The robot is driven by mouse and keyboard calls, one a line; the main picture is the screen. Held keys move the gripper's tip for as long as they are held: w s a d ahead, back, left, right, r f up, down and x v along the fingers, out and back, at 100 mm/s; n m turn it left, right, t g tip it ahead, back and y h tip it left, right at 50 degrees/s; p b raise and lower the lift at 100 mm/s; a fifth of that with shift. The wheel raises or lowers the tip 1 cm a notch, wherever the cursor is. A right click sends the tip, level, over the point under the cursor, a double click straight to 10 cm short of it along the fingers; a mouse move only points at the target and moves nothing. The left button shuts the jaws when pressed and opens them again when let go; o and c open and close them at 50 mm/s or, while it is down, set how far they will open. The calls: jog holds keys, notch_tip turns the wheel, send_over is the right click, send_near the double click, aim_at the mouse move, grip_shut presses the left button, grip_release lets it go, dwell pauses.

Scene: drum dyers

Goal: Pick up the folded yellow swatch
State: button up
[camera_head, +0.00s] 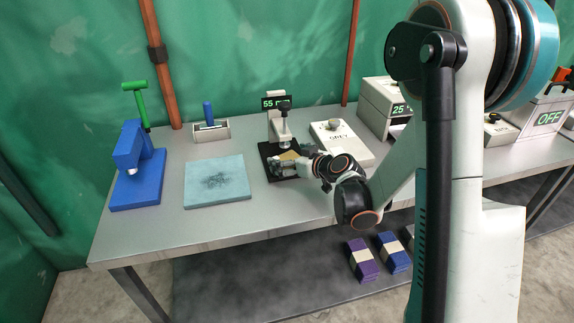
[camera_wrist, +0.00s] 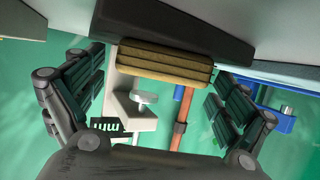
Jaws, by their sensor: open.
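The folded yellow swatch (camera_wrist: 165,62) shows in the wrist view as a tan-yellow layered block, lying against the dark base of the gauge. In the head view only a small part of it (camera_head: 289,156) shows, on the black base (camera_head: 268,152) of the gauge with a "55" display (camera_head: 275,103). My gripper (camera_wrist: 160,78) is open, its fingers on either side of the swatch, with a visible gap on each side. In the head view my gripper (camera_head: 291,166) is at the gauge and partly hides the swatch and the base.
A pale blue pad (camera_head: 217,182) and a blue stand (camera_head: 137,165) are to the left. A white box with a dial (camera_head: 342,139) is just right of my gripper. The front of the grey table (camera_head: 250,222) is clear. Banded purple (camera_head: 362,258) and blue (camera_head: 394,250) stacks lie below.

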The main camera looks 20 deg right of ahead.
jog(key=c, duration=1.2)
jog(key=shift+r, duration=0.15)
